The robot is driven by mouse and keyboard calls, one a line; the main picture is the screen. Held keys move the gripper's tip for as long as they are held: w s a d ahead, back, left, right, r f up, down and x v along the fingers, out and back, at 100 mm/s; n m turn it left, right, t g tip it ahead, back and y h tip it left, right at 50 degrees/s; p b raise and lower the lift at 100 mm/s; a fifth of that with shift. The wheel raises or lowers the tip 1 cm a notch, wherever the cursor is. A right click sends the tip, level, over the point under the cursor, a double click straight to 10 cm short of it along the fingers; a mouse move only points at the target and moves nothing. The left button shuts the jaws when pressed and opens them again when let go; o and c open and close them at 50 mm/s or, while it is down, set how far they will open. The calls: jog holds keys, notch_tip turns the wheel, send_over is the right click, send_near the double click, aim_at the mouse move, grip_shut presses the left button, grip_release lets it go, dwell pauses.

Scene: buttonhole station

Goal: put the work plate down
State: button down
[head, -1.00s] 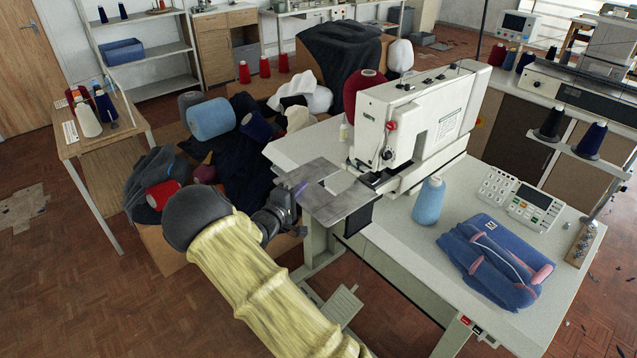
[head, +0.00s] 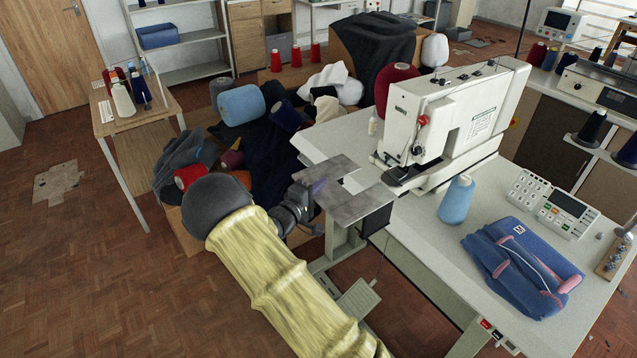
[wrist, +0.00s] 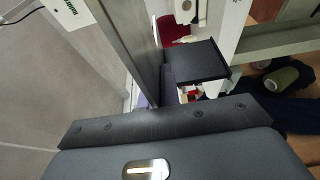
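The work plate (head: 374,204) is a flat grey metal plate with a notch in its far side. In the head view it is roughly level, in front of the sewing machine (head: 460,120), overlapping the near left edge of the white table (head: 415,240). My gripper (head: 316,192) is shut on its left end; the fingertips are partly hidden. In the wrist view the plate (wrist: 128,38) runs up from the gripper as a grey strip. I cannot tell whether the plate touches the table.
A blue cone (head: 457,198), folded denim (head: 522,266) and a keypad unit (head: 552,203) are on the table. Cloth and cones lie in a heap (head: 262,130) behind my gripper. A small wooden table (head: 125,122) stands at the left. The floor at lower left is clear.

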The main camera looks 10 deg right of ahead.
jog(key=s+a+f+n+t+y, duration=0.1)
jog(key=s+f+n+t+y, duration=0.2)
jog(key=f, duration=0.7)
jog(key=s+a+f+n+t+y, duration=0.2)
jog(key=s+f+n+y, duration=0.5)
jog(key=s+f+y, duration=0.4)
jog(key=shift+s+f+t, duration=0.3)
jog(key=shift+s+t, duration=0.5)
